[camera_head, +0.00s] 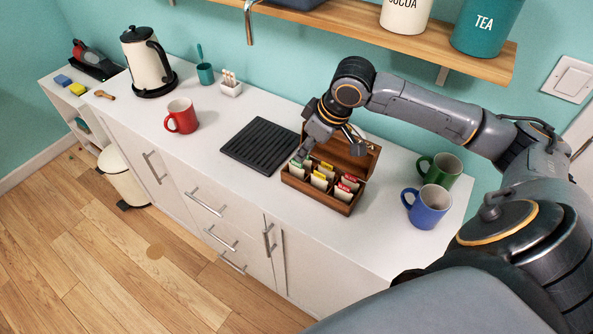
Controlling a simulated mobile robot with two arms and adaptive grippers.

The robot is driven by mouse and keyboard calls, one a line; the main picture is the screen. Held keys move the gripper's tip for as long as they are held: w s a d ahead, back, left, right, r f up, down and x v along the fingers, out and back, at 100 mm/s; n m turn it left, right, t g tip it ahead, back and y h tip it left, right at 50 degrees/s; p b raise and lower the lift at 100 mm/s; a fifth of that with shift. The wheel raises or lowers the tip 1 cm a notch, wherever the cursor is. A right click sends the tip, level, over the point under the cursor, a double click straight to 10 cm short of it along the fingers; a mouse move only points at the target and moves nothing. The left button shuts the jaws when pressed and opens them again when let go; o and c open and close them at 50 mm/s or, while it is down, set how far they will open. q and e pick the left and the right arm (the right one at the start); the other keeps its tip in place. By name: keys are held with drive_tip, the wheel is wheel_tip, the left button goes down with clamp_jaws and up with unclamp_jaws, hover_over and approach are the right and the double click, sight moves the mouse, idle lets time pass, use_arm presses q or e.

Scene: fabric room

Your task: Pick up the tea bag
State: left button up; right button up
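Several tea bags stand in the compartments of an open wooden box (318,199). Tea bags with yellow tags (320,176) and red tags (346,186) stand in the other compartments. The lid (364,163) is raised at the back. My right gripper (328,153) is over the back left of the box, its fingers spread apart. One fingertip is close to the green-tagged tea bag; I cannot tell whether they touch. My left gripper is not in view.
A green mug (439,169) and a blue mug (429,208) stand right of the box. A black drainer mat (261,145) lies to its left. Further left are a red mug (182,116) and a kettle (148,62). A wooden shelf (350,31) hangs above. The front counter edge is clear.

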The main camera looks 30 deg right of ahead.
wheel_tip(320, 180, up, 3)
drive_tip(key=d, duration=0.2)
drive_tip(key=p, duration=0.1)
approach(296, 161)
drive_tip(key=shift+m, duration=0.3)
drive_tip(key=x, duration=0.4)
drive_tip(key=shift+w+f, duration=0.2)
drive_tip(key=shift+f, duration=0.15)
drive_tip(key=shift+w+a+f, duration=0.15)
drive_tip(key=shift+f, duration=0.4)
drive_tip(key=p+x, duration=0.1)
drive_tip(key=x, duration=0.3)
drive_tip(key=shift+f, duration=0.15)
drive_tip(key=c, duration=0.4)
